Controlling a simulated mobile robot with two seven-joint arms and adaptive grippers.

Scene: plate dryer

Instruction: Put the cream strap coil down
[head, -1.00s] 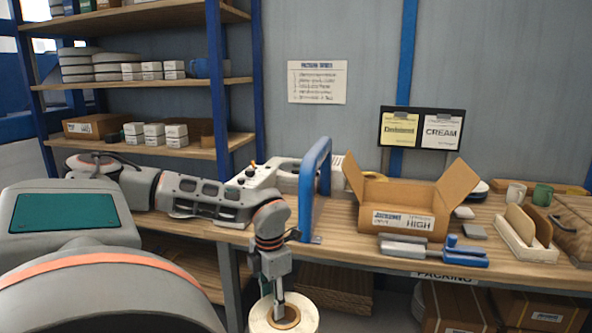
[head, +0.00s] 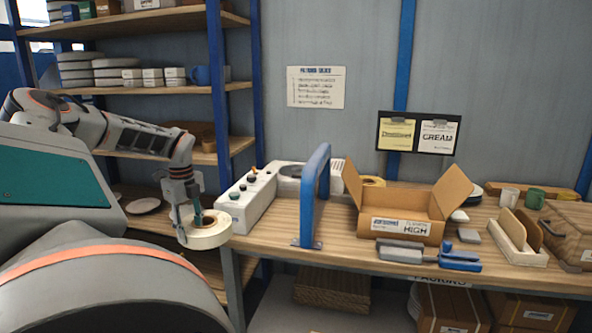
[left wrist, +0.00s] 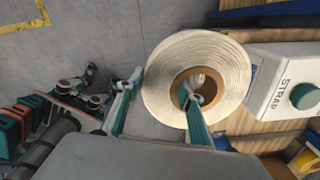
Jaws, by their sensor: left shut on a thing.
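The cream strap coil (head: 209,233) is a thick cream ring with a brown core. My left gripper (head: 190,222) is shut on its ring wall, with one finger inside the core and one outside. The coil is held near the left end of the wooden bench (head: 275,225), in front of the shelf rack. In the left wrist view the coil (left wrist: 215,60) fills the upper middle, and my left gripper (left wrist: 158,100) straddles its wall. My right gripper is not in view.
A strapping machine (head: 243,200) with buttons and a blue arch (head: 318,190) stand on the bench beside the coil. An open cardboard box (head: 395,210), a blue-handled tool (head: 430,255) and mugs (head: 520,196) are farther right. A lower shelf holds a plate (head: 143,205).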

